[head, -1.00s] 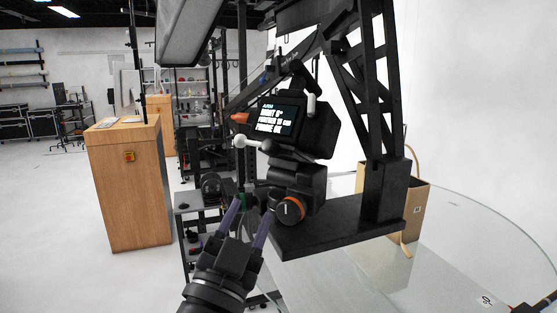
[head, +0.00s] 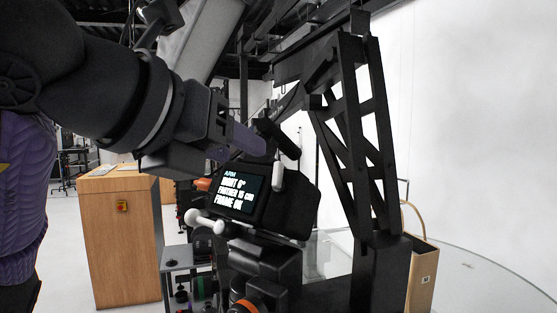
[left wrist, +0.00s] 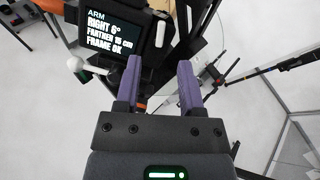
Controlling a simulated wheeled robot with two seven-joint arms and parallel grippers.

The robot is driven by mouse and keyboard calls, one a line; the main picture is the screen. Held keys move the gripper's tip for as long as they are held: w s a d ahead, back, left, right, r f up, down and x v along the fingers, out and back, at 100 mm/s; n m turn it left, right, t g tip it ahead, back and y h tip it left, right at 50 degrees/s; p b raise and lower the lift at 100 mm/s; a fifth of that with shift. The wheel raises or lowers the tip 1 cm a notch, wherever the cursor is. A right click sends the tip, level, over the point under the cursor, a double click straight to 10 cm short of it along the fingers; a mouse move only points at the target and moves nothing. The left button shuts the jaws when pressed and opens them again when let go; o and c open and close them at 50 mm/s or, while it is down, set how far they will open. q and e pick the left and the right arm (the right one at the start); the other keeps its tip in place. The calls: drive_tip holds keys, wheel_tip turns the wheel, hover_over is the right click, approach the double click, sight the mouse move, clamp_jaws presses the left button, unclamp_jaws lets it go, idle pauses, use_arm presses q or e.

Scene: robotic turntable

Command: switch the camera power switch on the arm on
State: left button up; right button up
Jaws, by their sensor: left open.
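The black camera unit with a lit screen (head: 238,192) sits on the black turntable arm (head: 362,150). The screen reads "ARM RIGHT 6° FARTHER 15 cm FRAME OK" and also shows in the left wrist view (left wrist: 113,32). An orange part (head: 203,184) and a white ball-ended lever (head: 205,221) stick out on its left. A pale upright lever (head: 278,175) is at its top right. I cannot tell which part is the power switch. My left gripper (head: 235,143) is open and empty, above and in front of the screen's upper left. My right gripper is not in view.
A knob with an orange ring (head: 245,306) is low on the mount. A wooden cabinet (head: 120,240) stands at left. Dark truss bars rise behind the screen.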

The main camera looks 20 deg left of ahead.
sight(276, 167)
use_arm(q)
drive_tip(key=p+x, duration=0.1)
drive_tip(key=x, duration=0.6)
drive_tip(key=shift+d, duration=0.1)
clamp_jaws()
